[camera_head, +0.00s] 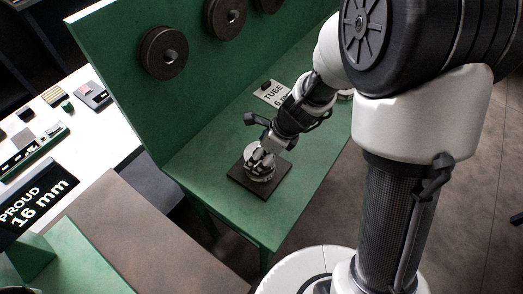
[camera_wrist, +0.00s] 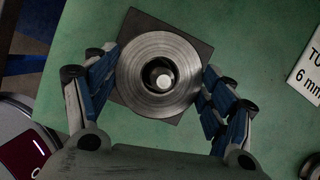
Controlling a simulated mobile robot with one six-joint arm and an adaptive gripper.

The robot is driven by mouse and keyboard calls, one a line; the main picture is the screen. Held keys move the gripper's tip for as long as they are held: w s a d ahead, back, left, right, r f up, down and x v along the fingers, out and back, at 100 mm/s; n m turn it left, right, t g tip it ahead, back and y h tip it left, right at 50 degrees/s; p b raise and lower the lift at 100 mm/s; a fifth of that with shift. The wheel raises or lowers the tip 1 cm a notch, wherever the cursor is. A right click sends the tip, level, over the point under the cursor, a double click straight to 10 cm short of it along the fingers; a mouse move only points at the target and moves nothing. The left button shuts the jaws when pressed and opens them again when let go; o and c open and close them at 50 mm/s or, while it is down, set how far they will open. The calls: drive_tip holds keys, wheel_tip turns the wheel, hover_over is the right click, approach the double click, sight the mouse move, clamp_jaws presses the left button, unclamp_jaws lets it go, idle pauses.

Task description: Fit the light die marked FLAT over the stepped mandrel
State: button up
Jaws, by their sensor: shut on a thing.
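My gripper (camera_wrist: 160,82) is shut on a light grey metal ring die (camera_wrist: 136,80), with blue-padded fingers against its left and right sides. No FLAT marking is readable on it. In the head view, my gripper (camera_head: 263,160) and the die (camera_head: 257,177) are over a dark square plate (camera_head: 240,183) on the green bench. In the wrist view, the round bright top of the mandrel (camera_wrist: 165,81) shows inside the die's bore, slightly low and right of centre. The mandrel's steps and lower part are hidden. I cannot tell how high the die sits above the plate.
Dark round dies (camera_head: 163,53) hang on the green upright panel (camera_head: 115,50) behind. A white TUBE 6 mm card (camera_head: 272,93) lies on the bench further back. A white table with small devices and a "PROUD 16 mm" display (camera_head: 35,203) stands at left.

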drive_tip(key=shift+f+b, duration=0.8)
drive_tip(key=shift+f, duration=0.2)
drive_tip(key=o, duration=1.5)
drive_tip(key=shift+c, duration=0.2)
drive_tip(key=shift+r, duration=0.1)
drive_tip(key=v, duration=1.1)
drive_tip(key=shift+d+r, duration=0.2)
drive_tip(key=shift+r, duration=0.15)
drive_tip(key=shift+s, duration=0.1)
drive_tip(key=s+d+r+n+t+h, duration=0.1)
drive_tip(key=s+d+r+n, duration=0.3)
drive_tip(key=s+n, duration=0.4)
drive_tip(key=s+d+r+n+t+h, duration=0.1)
drive_tip(key=s+d+r+n+h, duration=0.2)
drive_tip(key=n, duration=1.2)
drive_tip(key=s+d+r, duration=0.1)
drive_tip(key=s+r, duration=0.2)
drive_tip(key=s, duration=0.3)
drive_tip(key=shift+s+r+t, duration=0.15)
drive_tip(key=shift+t, duration=0.15)
